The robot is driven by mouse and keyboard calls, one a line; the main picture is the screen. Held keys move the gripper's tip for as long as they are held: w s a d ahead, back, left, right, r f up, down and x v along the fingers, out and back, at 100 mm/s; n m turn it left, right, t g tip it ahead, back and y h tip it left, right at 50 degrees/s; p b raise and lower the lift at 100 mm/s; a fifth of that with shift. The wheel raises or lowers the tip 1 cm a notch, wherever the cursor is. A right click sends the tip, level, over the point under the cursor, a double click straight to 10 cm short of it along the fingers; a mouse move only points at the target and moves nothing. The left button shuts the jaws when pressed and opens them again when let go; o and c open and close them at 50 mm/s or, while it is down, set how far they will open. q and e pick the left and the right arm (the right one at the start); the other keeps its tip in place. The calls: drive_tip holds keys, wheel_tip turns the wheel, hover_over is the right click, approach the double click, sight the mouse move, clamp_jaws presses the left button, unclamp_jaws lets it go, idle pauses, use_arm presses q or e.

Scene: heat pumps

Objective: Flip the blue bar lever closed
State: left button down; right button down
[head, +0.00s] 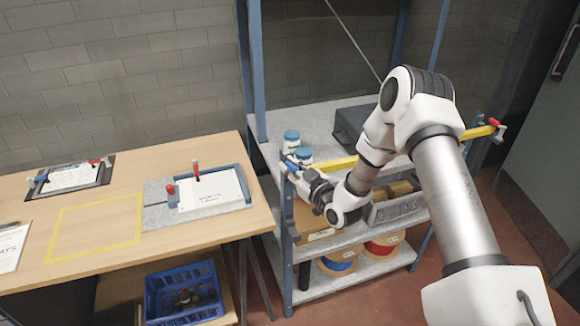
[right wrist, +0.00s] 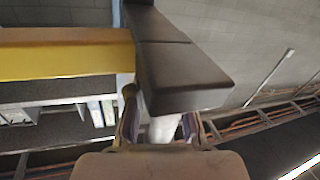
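A yellow bar (head: 340,163) runs across the front of the metal shelf rack. A small blue lever (head: 291,167) shows at its left end, partly covered by my right gripper. My right gripper (head: 296,176) is at that left end, close to the lever; I cannot tell if they touch. In the right wrist view the yellow bar (right wrist: 65,52) comes in from the left. A dark blocky piece (right wrist: 178,72) stands in front of the gripper (right wrist: 162,130) there and hides much. Whether the fingers hold anything is unclear. My left gripper is not in view.
A red-handled lever (head: 497,127) is at the bar's right end. Blue-lidded jars (head: 291,141) stand on the shelf just behind my right gripper. A blue rack post (head: 286,225) is below it. A wooden table (head: 150,170) with clamp fixtures stands left.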

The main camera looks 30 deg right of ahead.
drive_tip(key=shift+d+f+h+b, duration=0.15)
drive_tip(key=shift+h+b, duration=0.15)
drive_tip(key=shift+b, duration=0.15)
drive_tip(key=m+h+b, duration=0.2)
drive_tip(key=shift+d+f+h, duration=0.1)
drive_tip(key=shift+d+h, duration=0.15)
drive_tip(key=shift+h, duration=0.05)
drive_tip(key=shift+d+m+h+b, duration=0.15)
drive_tip(key=shift+m+h+b, duration=0.2)
drive_tip(key=shift+h, duration=0.25)
drive_tip(key=shift+d+r+m+g+h, duration=0.25)
drive_tip(key=shift+m+g+h, duration=0.1)
drive_tip(key=shift+h, duration=0.15)
drive_tip(key=c, duration=1.1)
unclamp_jaws()
drive_tip(key=shift+s, duration=0.1)
